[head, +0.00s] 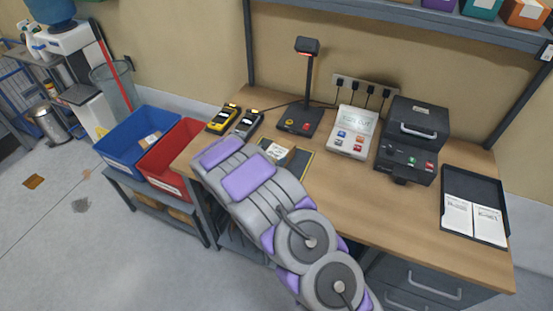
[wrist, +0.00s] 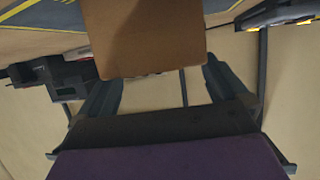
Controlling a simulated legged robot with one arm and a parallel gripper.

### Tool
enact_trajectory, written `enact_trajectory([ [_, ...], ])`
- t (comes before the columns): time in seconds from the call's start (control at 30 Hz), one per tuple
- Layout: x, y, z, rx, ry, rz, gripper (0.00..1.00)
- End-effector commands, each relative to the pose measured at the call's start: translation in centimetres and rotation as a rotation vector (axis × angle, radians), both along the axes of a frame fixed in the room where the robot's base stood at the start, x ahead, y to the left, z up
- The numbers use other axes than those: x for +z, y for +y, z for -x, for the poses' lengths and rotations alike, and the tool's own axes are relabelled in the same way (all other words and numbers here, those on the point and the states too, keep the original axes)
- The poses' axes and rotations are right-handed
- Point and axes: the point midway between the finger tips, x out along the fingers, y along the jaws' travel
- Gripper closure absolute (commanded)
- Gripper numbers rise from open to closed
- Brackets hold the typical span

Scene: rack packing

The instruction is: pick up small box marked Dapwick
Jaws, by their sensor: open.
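A small brown cardboard box (head: 280,151) with a white label sits on the dark mat (head: 303,164) on the workbench, partly hidden by my arm. No marking on it can be read. In the wrist view a plain brown face of a box (wrist: 150,38) fills the upper middle. My gripper (wrist: 162,76) is open, with one dark finger on each side of the box's near end. I cannot tell whether the fingers touch it. In the head view my arm hides the gripper.
Two handheld scanners (head: 235,120) and a scanner stand (head: 303,100) are behind the mat. A keypad device (head: 353,133), a black printer (head: 407,140) and a black tray (head: 481,183) are to the right. Blue (head: 124,151) and red (head: 160,169) bins stand left. Bench space right of the mat is clear.

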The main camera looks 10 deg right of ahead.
Motion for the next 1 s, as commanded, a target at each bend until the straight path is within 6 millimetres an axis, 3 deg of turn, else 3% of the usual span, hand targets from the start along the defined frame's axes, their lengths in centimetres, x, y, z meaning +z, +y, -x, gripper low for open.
enact_trajectory([
  [0.2,-1.2,-1.6,-1.4,-0.001,0.003,0.000,0.00],
  [0.5,-1.2,-1.7,-1.6,0.000,0.004,0.001,0.00],
  [1.0,-1.2,-1.7,-1.7,0.001,0.003,0.000,0.44],
])
